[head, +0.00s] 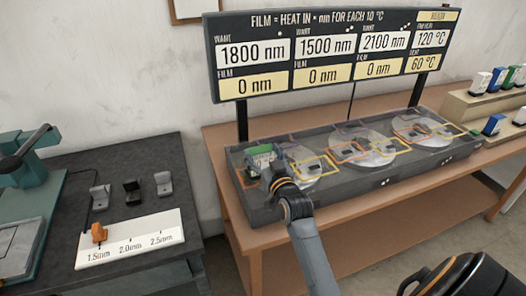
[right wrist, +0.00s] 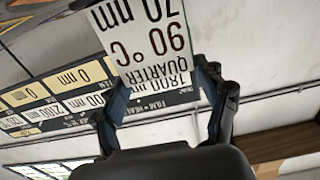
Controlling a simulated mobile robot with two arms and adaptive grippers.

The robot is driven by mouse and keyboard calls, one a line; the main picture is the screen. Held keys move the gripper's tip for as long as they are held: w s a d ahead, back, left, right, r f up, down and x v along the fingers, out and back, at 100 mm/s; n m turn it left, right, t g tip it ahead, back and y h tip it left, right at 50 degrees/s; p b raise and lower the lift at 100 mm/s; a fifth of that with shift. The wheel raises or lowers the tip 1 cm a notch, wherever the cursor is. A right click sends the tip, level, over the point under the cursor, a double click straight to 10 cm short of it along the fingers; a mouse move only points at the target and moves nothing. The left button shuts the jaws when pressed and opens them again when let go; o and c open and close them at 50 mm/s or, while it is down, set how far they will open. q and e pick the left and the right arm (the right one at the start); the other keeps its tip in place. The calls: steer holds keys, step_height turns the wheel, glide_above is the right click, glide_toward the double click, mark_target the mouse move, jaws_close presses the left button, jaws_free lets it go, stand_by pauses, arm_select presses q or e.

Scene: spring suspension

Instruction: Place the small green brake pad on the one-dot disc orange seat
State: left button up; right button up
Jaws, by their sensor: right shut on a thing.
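My right gripper (head: 272,178) is over the left end of the grey disc tray (head: 350,190), shut on the small green brake pad (head: 258,149). I cannot tell whether the pad touches a seat. My left gripper is out of view.
Two more discs (head: 368,150) (head: 425,132) lie rightward in the tray. A sign board (head: 330,55) stands behind it. Coloured blocks (head: 480,82) sit on a stepped rack at right. A dark table (head: 150,165) at left holds small brackets and a white thickness scale (head: 130,240).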

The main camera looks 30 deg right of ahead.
steer(key=shift+r, duration=0.1)
steer(key=o, duration=1.4)
steer(key=shift+o, duration=0.8)
steer(key=shift+s+a, duration=0.1)
steer(key=shift+s, duration=0.15)
steer(key=b+v, duration=0.2)
steer(key=v, duration=0.9)
steer(key=shift+s+b, duration=0.25)
steer(key=shift+b, duration=0.05)
